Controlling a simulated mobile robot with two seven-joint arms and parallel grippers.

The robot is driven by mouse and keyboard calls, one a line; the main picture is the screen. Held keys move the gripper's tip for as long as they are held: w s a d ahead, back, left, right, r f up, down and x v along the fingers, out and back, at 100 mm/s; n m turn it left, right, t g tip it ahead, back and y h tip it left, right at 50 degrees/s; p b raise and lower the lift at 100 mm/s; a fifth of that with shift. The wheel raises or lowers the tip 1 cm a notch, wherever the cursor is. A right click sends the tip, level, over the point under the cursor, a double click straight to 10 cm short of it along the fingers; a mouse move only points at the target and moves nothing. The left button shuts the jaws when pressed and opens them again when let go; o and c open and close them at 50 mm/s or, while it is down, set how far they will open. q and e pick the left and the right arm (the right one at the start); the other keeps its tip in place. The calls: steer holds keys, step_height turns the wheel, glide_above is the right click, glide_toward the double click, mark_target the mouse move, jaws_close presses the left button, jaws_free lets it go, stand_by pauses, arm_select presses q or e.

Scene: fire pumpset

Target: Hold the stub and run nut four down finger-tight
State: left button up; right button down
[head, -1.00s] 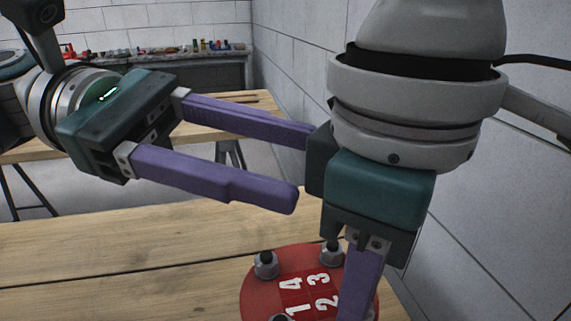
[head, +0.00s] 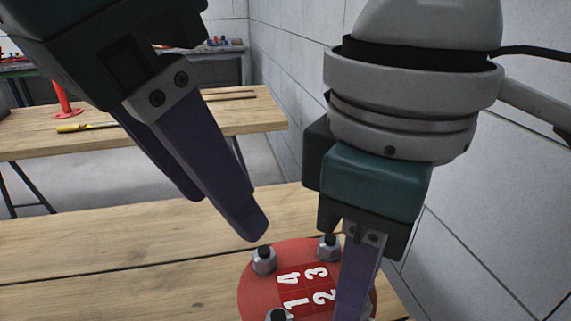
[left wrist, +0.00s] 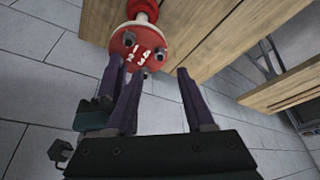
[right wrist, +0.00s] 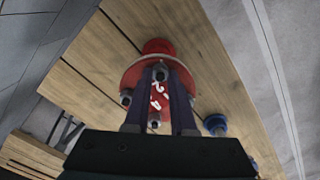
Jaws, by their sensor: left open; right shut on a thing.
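The stub has a round red flange (head: 252,295) marked 1 to 4 in white. Nut four (head: 264,262) is a grey nut on a dark stud beside the 4; its seating against the flange is unclear. My left gripper (head: 225,215) is open and empty, slanting down just above and left of nut four. In the left wrist view its spread fingers (left wrist: 158,73) reach toward the flange (left wrist: 122,45). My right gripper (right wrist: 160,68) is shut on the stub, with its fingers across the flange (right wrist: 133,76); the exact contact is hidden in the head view.
The stub is over a wooden bench (head: 110,255) with clear planks to its left. A second bench (head: 235,105) behind bears a yellow-handled tool (head: 75,128) and a red stand (head: 63,100). A grey wall (head: 310,60) rises on the right. A blue piece (right wrist: 215,124) is near the flange.

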mark_target(262, 255)
arm_select(q)
steer(key=x, duration=0.8)
steer(key=shift+f, duration=0.15)
steer(key=shift+c, duration=0.4)
jaws_close()
